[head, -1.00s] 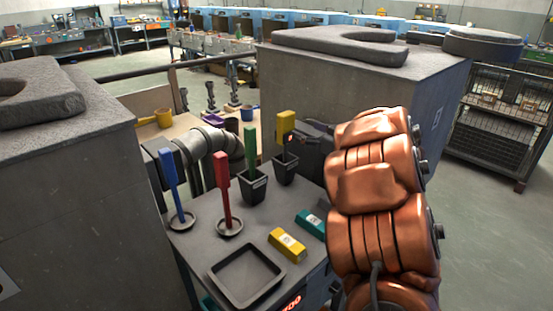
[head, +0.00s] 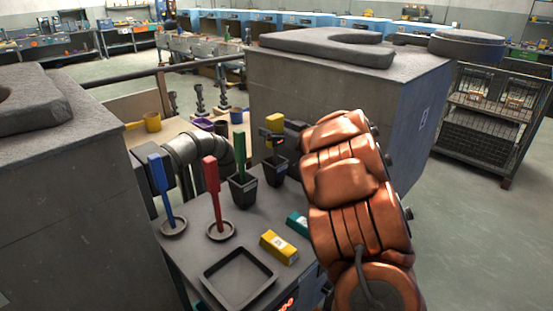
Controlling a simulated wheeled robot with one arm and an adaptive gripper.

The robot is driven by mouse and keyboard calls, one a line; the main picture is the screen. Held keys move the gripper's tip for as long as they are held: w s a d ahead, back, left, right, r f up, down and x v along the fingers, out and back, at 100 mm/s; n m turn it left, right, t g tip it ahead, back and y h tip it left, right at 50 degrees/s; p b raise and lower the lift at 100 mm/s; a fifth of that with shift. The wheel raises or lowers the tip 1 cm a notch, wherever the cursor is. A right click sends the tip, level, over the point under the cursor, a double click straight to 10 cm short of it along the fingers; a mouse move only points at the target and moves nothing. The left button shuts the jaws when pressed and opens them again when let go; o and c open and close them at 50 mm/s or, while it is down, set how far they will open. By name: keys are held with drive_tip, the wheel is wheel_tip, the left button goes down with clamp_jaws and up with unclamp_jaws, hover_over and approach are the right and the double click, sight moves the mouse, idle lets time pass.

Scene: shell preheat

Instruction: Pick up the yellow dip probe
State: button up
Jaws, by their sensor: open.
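The yellow dip probe (head: 274,122) stands upright in a small black pot (head: 276,170) at the back right of the grey bench. Its handle top shows, and part of its shaft is hidden behind dark finger parts. My gripper (head: 273,138), dark and small in the head view, reaches in from the right at the probe's handle. It is open, with finger parts in front of and beside the handle. I cannot tell whether they touch it. The copper-coloured arm covers the area to the right.
A green probe (head: 239,148) stands in another pot close to the left. Red (head: 211,175) and blue (head: 159,175) probes stand in round dishes. Yellow (head: 279,247) and teal (head: 297,222) blocks and an empty black tray (head: 238,280) lie in front.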

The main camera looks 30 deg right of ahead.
drive_tip(key=c, duration=1.3)
